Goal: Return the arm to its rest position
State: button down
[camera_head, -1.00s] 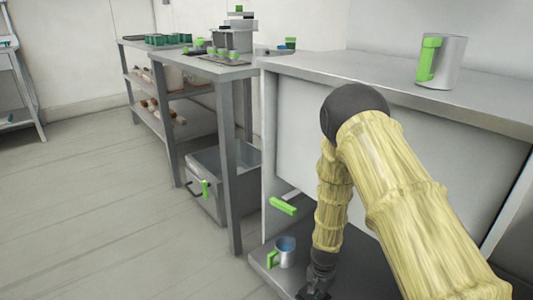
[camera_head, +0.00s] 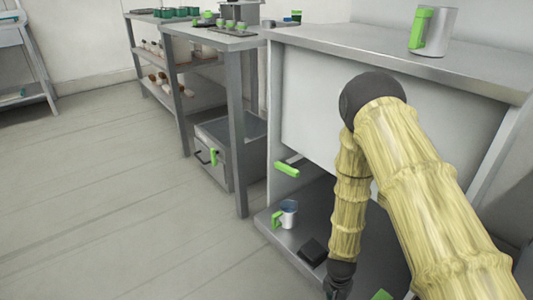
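My arm comes in from the lower right and bends down at its dark elbow in front of the steel counter. My gripper (camera_head: 337,290) is at the bottom edge of the head view, partly cut off by the frame. Its fingers are too dark and too little shown to tell whether they are open or shut. A small metal cup with a green handle (camera_head: 288,213) stands on the low shelf (camera_head: 270,222), up and to the left of my gripper and apart from it.
A larger green-handled mug (camera_head: 436,30) stands on the steel counter (camera_head: 380,41). A green handle (camera_head: 287,169) sticks out from the counter's front. A dark block (camera_head: 312,251) lies on the low shelf. A grey bin (camera_head: 226,160) stands under the middle table. The floor at left is clear.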

jog(key=s+r+n+y+p, duration=0.2)
jog(key=s+n, duration=0.5)
jog(key=s, duration=1.9)
notch_tip(320, 180, up, 38)
jog(key=h+p, duration=0.1)
jog(key=p, duration=3.6)
jog(key=shift+s+f, duration=0.2)
jog(key=shift+a, duration=0.15)
